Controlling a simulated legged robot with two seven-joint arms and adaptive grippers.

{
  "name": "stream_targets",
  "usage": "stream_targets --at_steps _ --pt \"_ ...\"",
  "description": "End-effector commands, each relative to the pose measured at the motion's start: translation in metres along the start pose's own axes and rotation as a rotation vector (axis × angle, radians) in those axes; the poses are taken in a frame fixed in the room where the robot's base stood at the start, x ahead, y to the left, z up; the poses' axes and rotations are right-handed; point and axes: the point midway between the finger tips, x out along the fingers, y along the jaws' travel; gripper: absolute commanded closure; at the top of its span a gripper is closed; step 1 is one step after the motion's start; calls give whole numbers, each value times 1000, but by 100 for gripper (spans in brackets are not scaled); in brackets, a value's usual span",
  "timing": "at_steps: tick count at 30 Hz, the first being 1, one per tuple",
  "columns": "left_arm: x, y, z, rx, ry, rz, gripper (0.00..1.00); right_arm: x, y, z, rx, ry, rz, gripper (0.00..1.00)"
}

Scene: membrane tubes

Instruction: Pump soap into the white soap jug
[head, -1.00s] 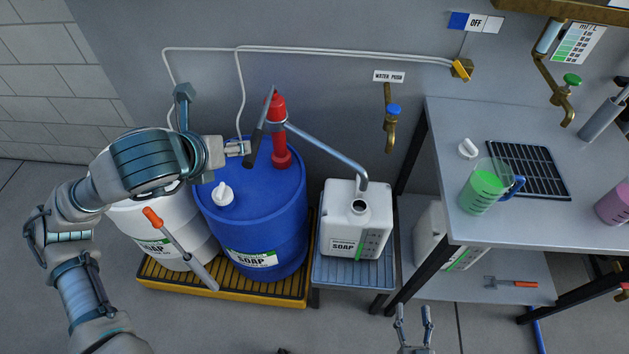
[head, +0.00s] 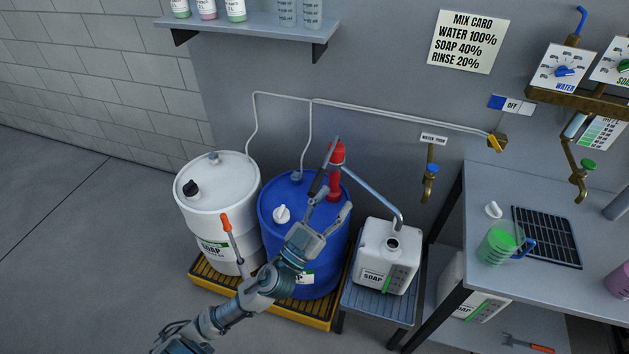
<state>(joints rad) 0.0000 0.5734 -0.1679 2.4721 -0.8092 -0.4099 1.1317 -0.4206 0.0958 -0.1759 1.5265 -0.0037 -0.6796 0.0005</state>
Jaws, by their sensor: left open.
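The white soap jug (head: 375,262) stands upright on a grey stand, its round mouth uncapped. The red hand pump (head: 336,175) rises from the top of the blue soap drum (head: 275,235). Its grey spout (head: 372,195) ends just above the jug's mouth. The pump lever (head: 319,180), with a dark grip, slants down to the left of the pump. My left gripper (head: 329,204) is open in front of the blue drum, close to the lever's lower end. I cannot tell whether a finger touches the lever. My right gripper is not in view.
A white drum (head: 222,205) stands left of the blue one on a yellow spill tray (head: 210,284). An orange-handled tool (head: 228,230) is in front of it. At right, a metal table (head: 490,190) holds a green-filled measuring jug (head: 497,243). A brass tap (head: 431,178) juts from the wall.

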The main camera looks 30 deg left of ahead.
Motion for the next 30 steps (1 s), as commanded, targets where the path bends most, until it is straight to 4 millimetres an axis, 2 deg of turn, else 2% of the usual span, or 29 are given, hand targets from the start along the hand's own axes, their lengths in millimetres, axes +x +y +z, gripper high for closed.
stream_targets --at_steps 1,4,7,10,13,17,26,30 --pt "-16 -21 20 -58 -119 -112 48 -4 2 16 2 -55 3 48" --pt "-54 -52 62 -133 -316 -291 48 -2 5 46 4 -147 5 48" --pt "-84 -66 86 -169 -441 -398 48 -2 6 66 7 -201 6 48" --pt "-99 -72 97 -181 -495 -445 48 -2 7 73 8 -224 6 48" --pt "-100 -75 102 -184 -503 -453 48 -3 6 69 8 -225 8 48" --pt "-95 -77 106 -184 -499 -450 48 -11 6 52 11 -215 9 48" --pt "-80 -84 117 -181 -500 -448 48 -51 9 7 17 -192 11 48" --pt "-49 -97 129 -177 -498 -449 48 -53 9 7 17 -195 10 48"
